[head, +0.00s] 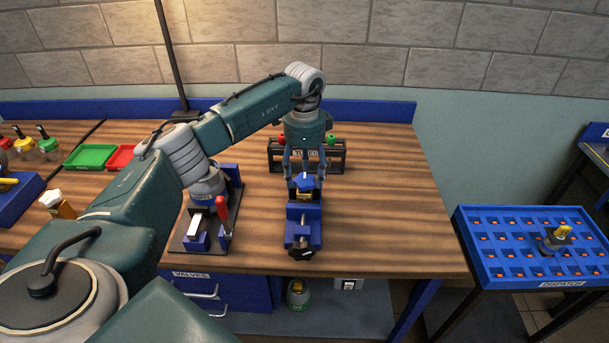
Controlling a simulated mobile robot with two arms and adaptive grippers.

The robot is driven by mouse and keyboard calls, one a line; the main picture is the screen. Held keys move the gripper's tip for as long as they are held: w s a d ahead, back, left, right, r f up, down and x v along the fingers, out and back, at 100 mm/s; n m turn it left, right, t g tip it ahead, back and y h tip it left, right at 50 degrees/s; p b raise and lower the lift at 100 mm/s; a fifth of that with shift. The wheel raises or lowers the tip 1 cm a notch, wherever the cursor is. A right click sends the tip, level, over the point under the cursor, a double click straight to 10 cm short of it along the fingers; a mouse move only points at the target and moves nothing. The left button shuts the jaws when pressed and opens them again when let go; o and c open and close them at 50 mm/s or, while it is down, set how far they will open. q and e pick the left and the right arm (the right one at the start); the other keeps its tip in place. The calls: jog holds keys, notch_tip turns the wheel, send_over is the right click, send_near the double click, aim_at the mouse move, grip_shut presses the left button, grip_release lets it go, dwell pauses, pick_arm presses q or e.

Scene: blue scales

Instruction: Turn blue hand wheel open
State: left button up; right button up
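The blue hand wheel (305,181) shows at the top of a small valve with a yellowish body part (304,196). The valve sits upright at the blue vise (303,225) on the wooden bench, and the vise's black handle (300,253) faces me. My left gripper (305,173) points straight down over the wheel, with one finger on each side of it. The fingers are apart by about the wheel's width. I cannot tell whether they touch it, and they hide part of it. My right gripper is not in view.
A press-like device with a red lever (222,214) stands left of the vise. A black rack (334,157) stands behind my gripper. Green (90,156) and red (122,157) trays lie at the left. A blue dispatch tray (500,256) stands at the right. Bare bench (395,210) lies right of the vise.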

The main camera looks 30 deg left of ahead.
aim_at(304, 179)
pick_arm(q)
jog(key=shift+s+f, duration=0.1)
jog(key=shift+s, duration=0.05)
notch_tip(304, 179, up, 12)
dwell(0.6)
jog(key=shift+f, duration=0.1)
dwell(0.4)
